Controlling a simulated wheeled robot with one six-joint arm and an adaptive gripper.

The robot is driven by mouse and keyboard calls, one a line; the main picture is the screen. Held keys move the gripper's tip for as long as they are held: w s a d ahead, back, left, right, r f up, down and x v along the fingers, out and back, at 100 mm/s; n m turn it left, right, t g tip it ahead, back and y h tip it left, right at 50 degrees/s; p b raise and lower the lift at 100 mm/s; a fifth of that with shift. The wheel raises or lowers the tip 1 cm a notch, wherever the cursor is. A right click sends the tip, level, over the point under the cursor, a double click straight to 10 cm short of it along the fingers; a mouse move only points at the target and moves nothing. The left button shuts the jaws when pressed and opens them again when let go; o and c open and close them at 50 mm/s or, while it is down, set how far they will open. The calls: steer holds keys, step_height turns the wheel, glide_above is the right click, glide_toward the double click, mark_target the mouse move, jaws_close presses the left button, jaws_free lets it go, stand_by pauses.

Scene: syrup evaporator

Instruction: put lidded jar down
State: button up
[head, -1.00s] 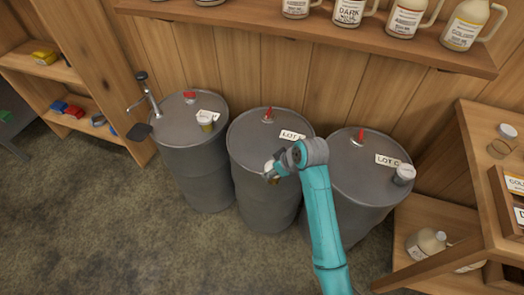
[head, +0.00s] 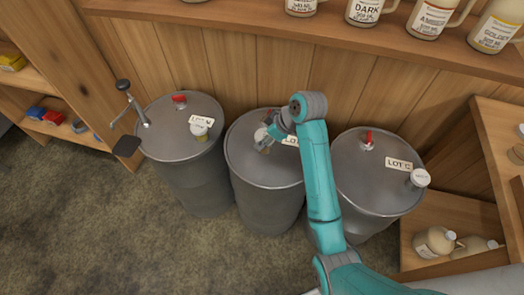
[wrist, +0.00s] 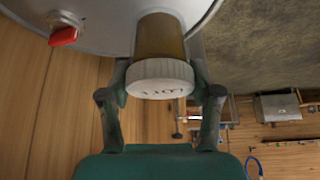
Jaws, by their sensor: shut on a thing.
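The lidded jar (wrist: 160,45) has an amber body and a white lid (wrist: 160,80) with lettering on it. In the wrist view my gripper (wrist: 160,85) is shut on it, one finger on each side near the lid. In the head view my gripper (head: 264,139) is over the top of the middle grey drum (head: 265,175), left of its LOT label, and mostly covers the jar. I cannot tell whether the jar's base touches the drum top.
A left drum (head: 178,150) carries another lidded jar (head: 200,132), a label and a hand pump (head: 130,105). A right drum (head: 375,195) carries a jar (head: 419,178). Red caps stand on the drums. A shelf of jugs (head: 310,25) hangs above.

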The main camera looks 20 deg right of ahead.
steer(key=shift+f, duration=4.3)
steer(key=o, duration=1.3)
steer(key=shift+f, duration=0.1)
steer(key=v, duration=1.2)
